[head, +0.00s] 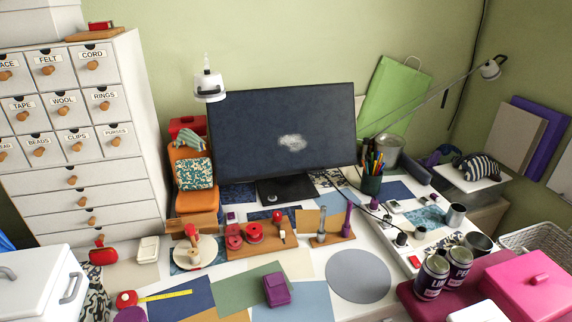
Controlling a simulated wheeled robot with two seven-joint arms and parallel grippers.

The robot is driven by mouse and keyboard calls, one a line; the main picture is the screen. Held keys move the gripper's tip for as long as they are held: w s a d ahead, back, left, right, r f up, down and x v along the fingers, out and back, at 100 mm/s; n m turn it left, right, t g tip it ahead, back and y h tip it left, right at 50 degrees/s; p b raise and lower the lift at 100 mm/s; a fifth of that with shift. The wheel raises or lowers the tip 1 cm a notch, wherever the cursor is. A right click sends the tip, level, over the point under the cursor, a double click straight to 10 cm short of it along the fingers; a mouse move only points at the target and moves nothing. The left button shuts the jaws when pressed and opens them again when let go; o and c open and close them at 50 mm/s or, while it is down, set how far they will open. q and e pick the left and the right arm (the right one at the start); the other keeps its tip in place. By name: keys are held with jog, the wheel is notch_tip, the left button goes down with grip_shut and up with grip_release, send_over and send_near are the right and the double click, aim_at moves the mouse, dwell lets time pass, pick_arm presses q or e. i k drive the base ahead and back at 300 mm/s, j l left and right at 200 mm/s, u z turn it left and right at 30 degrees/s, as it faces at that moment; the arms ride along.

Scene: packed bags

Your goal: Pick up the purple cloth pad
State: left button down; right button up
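Several purple things show, and I cannot tell for sure which is the cloth pad. A flat, round purple piece (131,315) lies at the bottom edge of the desk, left of centre, partly cut off by the frame. A small, thick purple block-like item (277,290) sits on the cloth pieces at the front middle; its material is hard to tell. A smaller purple item (277,216) stands near the monitor's base. Neither of my grippers is in view.
A red tape measure (126,299) with its yellow tape out lies just above the round purple piece. A grey round mat (358,276) is bare. Paint tins (432,277) and a pink box (535,283) crowd the right. A monitor (283,133) stands behind.

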aim_at(278, 293)
jog(key=z, duration=1.35)
jog(key=k+j+z, duration=0.6)
jog(key=k+l, duration=0.1)
